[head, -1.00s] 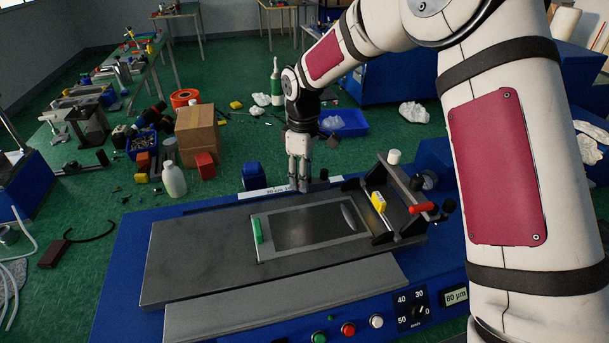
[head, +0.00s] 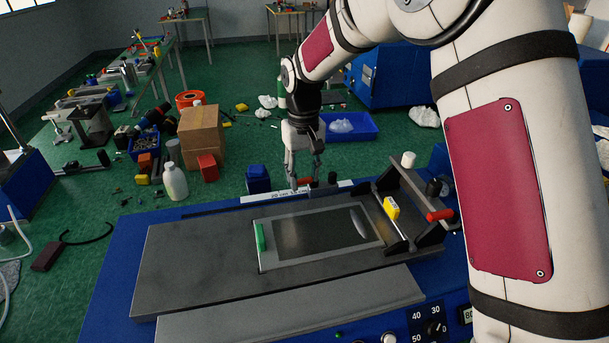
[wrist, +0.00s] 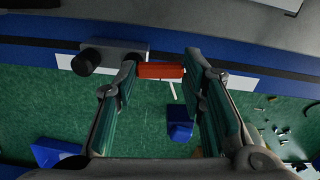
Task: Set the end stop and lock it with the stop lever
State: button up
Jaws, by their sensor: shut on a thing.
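The stop lever, a short red bar (wrist: 161,71), lies crosswise between the fingertips of my gripper (wrist: 163,74) in the wrist view. The fingers are shut on its two ends. In the head view my gripper (head: 304,183) reaches down at the bench's back edge, with a bit of the red lever (head: 305,181) showing between the fingers. The end stop, a grey block (wrist: 126,50) with a black knob (wrist: 88,61), sits on the rail just left of the fingers in the wrist view. The white scale strip (head: 265,198) runs along the rail, partly hidden by my gripper.
The grey bed (head: 190,260) carries a framed dark plate (head: 315,235) with a green edge piece (head: 260,237). A bracket with a yellow block (head: 391,207) and a red handle (head: 440,215) stands right of my gripper. Boxes and bottles litter the floor behind.

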jog(key=shift+w+m, duration=0.1)
jog(key=shift+m, duration=0.3)
jog(key=o, duration=1.2)
notch_tip(320, 180, up, 12)
